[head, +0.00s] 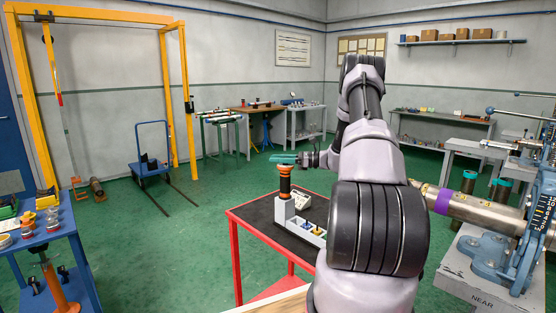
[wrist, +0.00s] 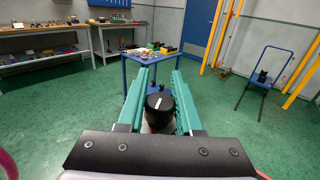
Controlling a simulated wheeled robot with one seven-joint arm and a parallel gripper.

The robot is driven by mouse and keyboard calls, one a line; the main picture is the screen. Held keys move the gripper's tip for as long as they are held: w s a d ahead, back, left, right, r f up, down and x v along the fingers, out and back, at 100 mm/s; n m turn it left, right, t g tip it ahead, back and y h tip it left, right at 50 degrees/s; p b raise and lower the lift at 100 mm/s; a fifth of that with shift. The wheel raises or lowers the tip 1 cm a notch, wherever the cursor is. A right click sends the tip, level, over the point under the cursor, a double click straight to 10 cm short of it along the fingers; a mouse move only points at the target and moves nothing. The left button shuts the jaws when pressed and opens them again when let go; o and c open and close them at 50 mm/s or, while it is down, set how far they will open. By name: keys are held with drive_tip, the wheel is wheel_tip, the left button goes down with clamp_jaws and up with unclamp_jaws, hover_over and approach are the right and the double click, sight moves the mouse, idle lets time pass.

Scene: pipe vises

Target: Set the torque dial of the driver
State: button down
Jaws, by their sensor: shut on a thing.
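The driver (head: 285,185) stands upright in a grey holder (head: 284,216) on the red-framed table with a dark top (head: 256,211). It has a dark body with orange bands. The black round dial (wrist: 154,101) on its top bears a white pointer line, tilted slightly right of straight up in the wrist view. My gripper (head: 284,160) is at the top of the driver, its teal fingers lying level. In the wrist view my gripper (wrist: 160,78) is shut on the dial, one finger on each side. Scale marks around the dial cannot be made out.
A pale box-like device (head: 300,199) and a tray with small coloured parts (head: 312,230) sit beside the driver. A pipe (head: 465,208) in a blue vise (head: 510,255) is at the right. A blue table (head: 45,235) stands at the left, with open green floor between.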

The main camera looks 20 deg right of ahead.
drive_tip(key=shift+s+a+n+g+y, duration=0.1)
drive_tip(key=shift+n+g+y, duration=0.25)
drive_tip(key=shift+g, duration=0.25)
drive_tip(key=c, duration=0.6)
unclamp_jaws()
drive_tip(key=shift+o, duration=0.2)
drive_tip(key=v, duration=1)
drive_tip(key=shift+s+d, duration=0.15)
drive_tip(key=shift+d, duration=0.2)
